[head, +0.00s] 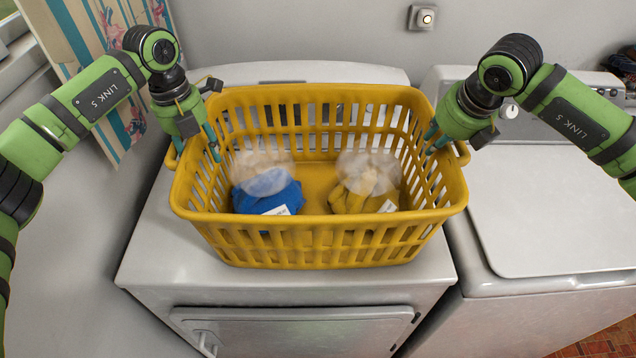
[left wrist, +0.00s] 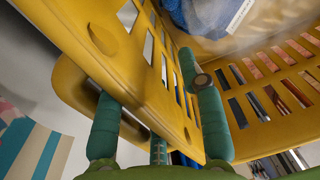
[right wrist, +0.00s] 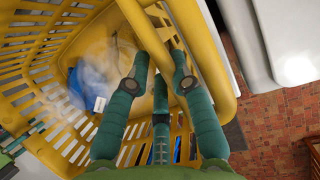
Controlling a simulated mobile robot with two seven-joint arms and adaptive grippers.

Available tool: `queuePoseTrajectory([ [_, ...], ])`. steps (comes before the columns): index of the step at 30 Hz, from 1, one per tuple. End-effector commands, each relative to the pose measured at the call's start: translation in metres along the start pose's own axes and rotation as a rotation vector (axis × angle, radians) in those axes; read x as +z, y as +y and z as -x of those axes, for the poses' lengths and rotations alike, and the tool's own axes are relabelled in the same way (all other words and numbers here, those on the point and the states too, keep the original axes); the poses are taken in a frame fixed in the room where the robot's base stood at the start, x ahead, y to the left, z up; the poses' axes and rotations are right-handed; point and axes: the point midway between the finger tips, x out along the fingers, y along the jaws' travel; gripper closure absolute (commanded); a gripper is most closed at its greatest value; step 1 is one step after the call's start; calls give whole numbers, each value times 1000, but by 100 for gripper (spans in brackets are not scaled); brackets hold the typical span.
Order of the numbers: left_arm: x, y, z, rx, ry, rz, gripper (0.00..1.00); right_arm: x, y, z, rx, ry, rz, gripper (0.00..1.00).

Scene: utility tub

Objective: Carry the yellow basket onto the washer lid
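The yellow basket (head: 320,222) sits upright over the top of the left machine. Its left side shows in the left wrist view (left wrist: 135,80), and its right side in the right wrist view (right wrist: 148,35). My left gripper (head: 197,143) straddles the basket's left side, with one finger inside and one outside; its fingers look spread. My right gripper (head: 439,136) is at the right end; its fingertips lie either side of a yellow bar there, and whether they grip it is unclear. The washer lid (head: 560,215) is flat and bare, right of the basket.
A blue bundle (head: 268,193) and a yellow bundle (head: 365,188), both with clear wrapping, are in the basket. The left machine (head: 150,245) has a front door. A wall and patterned curtain (head: 110,60) are behind. Brick-red floor (right wrist: 275,110) shows in the right wrist view.

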Motion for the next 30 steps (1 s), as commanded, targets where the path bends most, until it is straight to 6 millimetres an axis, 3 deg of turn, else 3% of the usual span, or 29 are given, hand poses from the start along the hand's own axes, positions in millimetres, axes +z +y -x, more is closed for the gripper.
queuePoseTrajectory([
  [5,0,0,0,0,0,0,61,0,0,0,0,0,0,77],
  [6,0,0,0,0,0,0,65,0,0,0,0,0,0,81],
  [8,0,0,0,0,0,0,89,0,0,0,0,0,0,100],
  [9,0,0,0,0,0,0,100,0,0,0,0,0,0,100],
  [23,1,-1,5,-1,-3,-1,100,3,0,5,2,-5,-1,100],
  [30,1,-2,22,-1,-3,0,100,9,2,20,2,-5,-1,100],
])
